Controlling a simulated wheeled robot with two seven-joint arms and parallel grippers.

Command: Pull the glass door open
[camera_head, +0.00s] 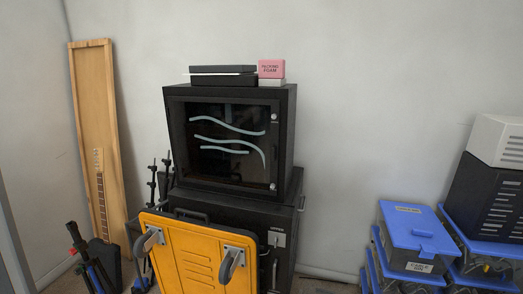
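The glass door (225,161) is a dark pane in the front of a black case (285,135), near the middle of the head view. Pale wavy lines show on the pane. Small silver fittings (273,117) sit at its right edge, one high and one low. The door looks closed, flush with the case front. The case stands on a black cabinet (285,215). Neither of my grippers is in view.
An orange panel with casters (190,255) leans before the cabinet, covering much of it. Black stands and a tall wooden board (97,130) are at left. Blue-lidded boxes (415,230) are stacked at right. Flat dark boxes and a pink box (271,68) lie on top.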

